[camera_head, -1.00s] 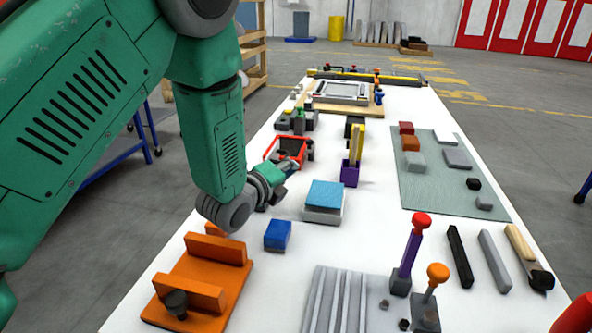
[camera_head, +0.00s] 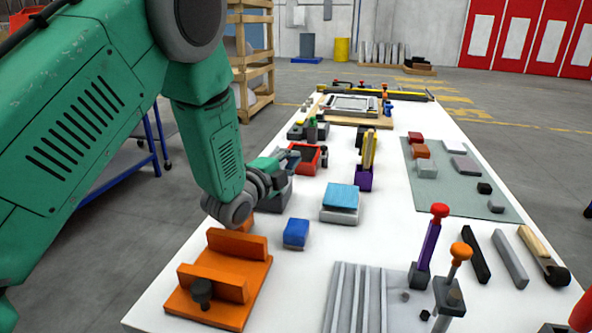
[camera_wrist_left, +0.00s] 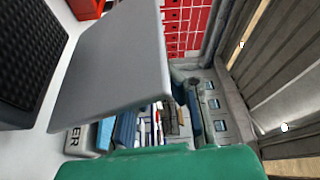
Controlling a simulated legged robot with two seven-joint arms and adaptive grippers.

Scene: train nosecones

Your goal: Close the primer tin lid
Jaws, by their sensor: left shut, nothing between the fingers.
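My left gripper (camera_head: 288,160) is shut and empty, above the left side of the white table, next to the red tray. Just below it stands a grey box (camera_head: 276,196), partly hidden by my arm; it seems to be the primer tin. In the left wrist view, a flat grey panel (camera_wrist_left: 120,60), which looks like the raised lid, stands at a tilt over an open container. The letters "ER" show on the container's edge (camera_wrist_left: 76,138). Several thin items lie inside it. I cannot tell whether the gripper touches the lid.
The red tray (camera_head: 307,158) is close behind the gripper. A blue-topped grey box (camera_head: 340,203) and a blue block (camera_head: 296,233) stand to the right and front. An orange fixture (camera_head: 222,280) is at the near left. White table surface is clear between them.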

